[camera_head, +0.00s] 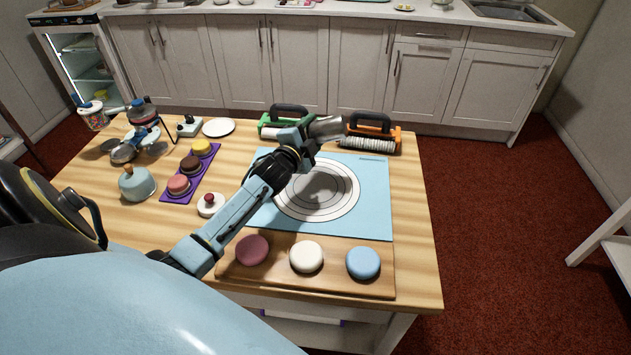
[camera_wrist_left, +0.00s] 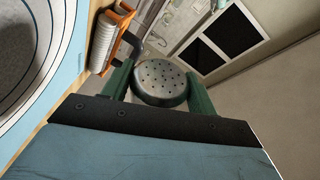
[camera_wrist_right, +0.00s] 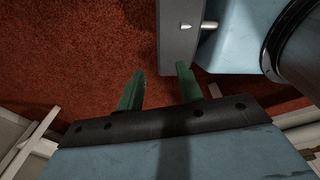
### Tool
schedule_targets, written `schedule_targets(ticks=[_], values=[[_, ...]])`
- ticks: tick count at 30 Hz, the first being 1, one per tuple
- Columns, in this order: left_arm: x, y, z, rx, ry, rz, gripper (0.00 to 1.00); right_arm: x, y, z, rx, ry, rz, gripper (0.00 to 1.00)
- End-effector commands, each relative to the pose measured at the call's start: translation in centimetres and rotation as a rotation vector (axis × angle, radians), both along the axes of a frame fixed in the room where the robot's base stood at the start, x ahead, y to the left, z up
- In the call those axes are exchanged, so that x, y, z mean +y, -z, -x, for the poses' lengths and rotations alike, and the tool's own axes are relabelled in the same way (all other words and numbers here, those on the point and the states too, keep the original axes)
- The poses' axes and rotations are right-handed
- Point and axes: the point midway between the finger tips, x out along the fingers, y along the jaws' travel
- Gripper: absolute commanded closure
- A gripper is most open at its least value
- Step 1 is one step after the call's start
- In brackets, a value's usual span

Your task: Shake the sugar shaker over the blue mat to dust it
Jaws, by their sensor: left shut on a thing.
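The sugar shaker (camera_head: 326,127), a silver metal cylinder, is in my left gripper (camera_head: 306,135) above the far part of the blue mat (camera_head: 376,205). It is tilted, nearly lying on its side. In the left wrist view the shaker's perforated lid (camera_wrist_left: 162,84) sits between the green fingers of the left gripper (camera_wrist_left: 160,88). The mat bears a pale disc with printed rings (camera_head: 330,195), with a dark shadow on it. No dusting is clearly visible there. My right gripper (camera_wrist_right: 160,88) shows only in its own wrist view, open and empty above the red floor.
Two rollers, one green (camera_head: 268,122) and one orange (camera_head: 370,133), stand behind the mat. A wooden board (camera_head: 300,284) with pink, white and blue round cakes lies in front. A purple tray (camera_head: 203,168) of cakes, a teal pot (camera_head: 136,184) and a white plate (camera_head: 218,127) are left.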

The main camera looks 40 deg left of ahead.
Motion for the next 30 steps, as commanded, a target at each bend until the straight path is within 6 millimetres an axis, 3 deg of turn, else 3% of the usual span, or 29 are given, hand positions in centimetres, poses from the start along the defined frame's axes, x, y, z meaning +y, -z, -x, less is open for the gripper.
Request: schedule_targets(ticks=[1, 15, 30], values=[[0.1, -0.9, 0.0, 0.019, 0.0, -0.036, 0.72, 0.0, -1.2, 0.0, 0.0, 0.001, 0.0, 0.64], [0.1, -2.1, -0.1, 0.254, -0.001, -0.421, 0.72, 1.9, -6.9, 0.0, -0.001, 0.01, -0.024, 0.64], [0.1, -3.4, -0.1, 0.534, 0.0, -0.875, 0.72, 1.2, -12.9, -0.1, -0.003, 0.007, -0.016, 0.64]])
